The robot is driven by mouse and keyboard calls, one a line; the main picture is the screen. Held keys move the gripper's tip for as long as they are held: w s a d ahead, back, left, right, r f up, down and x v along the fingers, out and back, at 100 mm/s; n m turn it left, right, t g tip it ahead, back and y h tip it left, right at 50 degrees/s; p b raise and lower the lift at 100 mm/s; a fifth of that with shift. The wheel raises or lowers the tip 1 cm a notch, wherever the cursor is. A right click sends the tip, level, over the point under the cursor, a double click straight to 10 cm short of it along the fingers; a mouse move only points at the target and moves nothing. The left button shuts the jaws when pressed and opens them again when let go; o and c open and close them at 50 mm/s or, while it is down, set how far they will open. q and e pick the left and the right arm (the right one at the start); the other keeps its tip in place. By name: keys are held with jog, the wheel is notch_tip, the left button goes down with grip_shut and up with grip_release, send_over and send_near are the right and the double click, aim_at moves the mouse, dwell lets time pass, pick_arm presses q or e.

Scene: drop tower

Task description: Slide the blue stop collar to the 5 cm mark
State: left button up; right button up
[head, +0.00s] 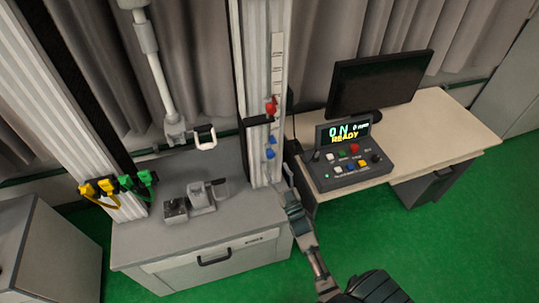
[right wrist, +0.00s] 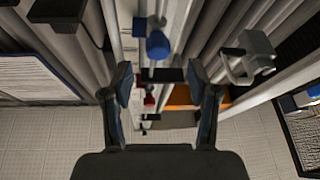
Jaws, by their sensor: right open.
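Blue parts of the stop collar (head: 270,153) show low on the right tower column, below a red part (head: 271,105). A pale scale strip (head: 277,62) runs up the column; its marks are too small to read. My right gripper (head: 287,180) is beside the column's lower part, just below and right of the blue parts. In the right wrist view its fingers (right wrist: 160,78) are spread with nothing held between them. A blue knob (right wrist: 158,45) appears beyond and above the fingertips there, apart from them. My left gripper is not in view.
A control box (head: 345,165) with a display reading "READY" stands on the desk right of the column, near my right arm. A monitor (head: 380,82) stands behind it. A grey cabinet (head: 215,240) fills the tower base. Yellow and green clips (head: 120,187) hang left.

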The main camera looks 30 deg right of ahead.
aim_at(272, 157)
jog(key=x, duration=0.6)
jog(key=shift+d+f, duration=0.1)
jog(key=shift+d, duration=0.3)
jog(key=shift+w+a, duration=0.1)
jog(key=shift+w, duration=0.2)
jog(key=shift+w+a+r, duration=0.15)
jog(key=shift+a+r, duration=0.1)
jog(key=shift+a, duration=0.1)
jog(key=shift+c, duration=0.3)
jog(key=c, duration=0.8)
jog(key=shift+d, duration=0.25)
grip_shut()
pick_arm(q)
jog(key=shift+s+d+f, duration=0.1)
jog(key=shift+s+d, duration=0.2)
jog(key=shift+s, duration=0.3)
